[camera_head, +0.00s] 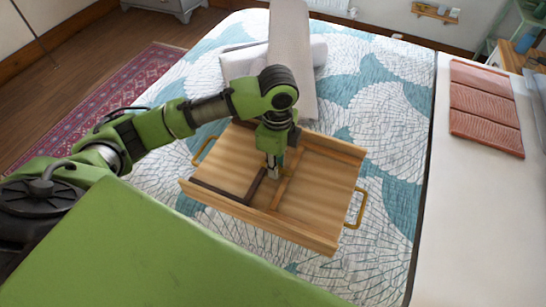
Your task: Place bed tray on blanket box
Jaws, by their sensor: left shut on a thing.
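The bed tray (228,163) is a light wooden tray with raised sides, inner dividing strips and brass-coloured handles at two opposite ends. It lies on or just above the patterned bedspread; I cannot tell which. My left gripper (273,172) reaches down into the middle of the tray and is shut on it, seemingly at an inner strip. The fingertips are small and partly hidden. No thing is clearly marked as the blanket box; a long white surface (485,220) along the right side of the bed may be its top. My right gripper is out of view.
The bed has a teal and white bedspread (385,115). Folded pale cloths (290,50) lie behind the tray. Terracotta ribbed cloth (484,105) covers part of the far white surface; its nearer part is bare. A red rug (95,100) lies left of the bed.

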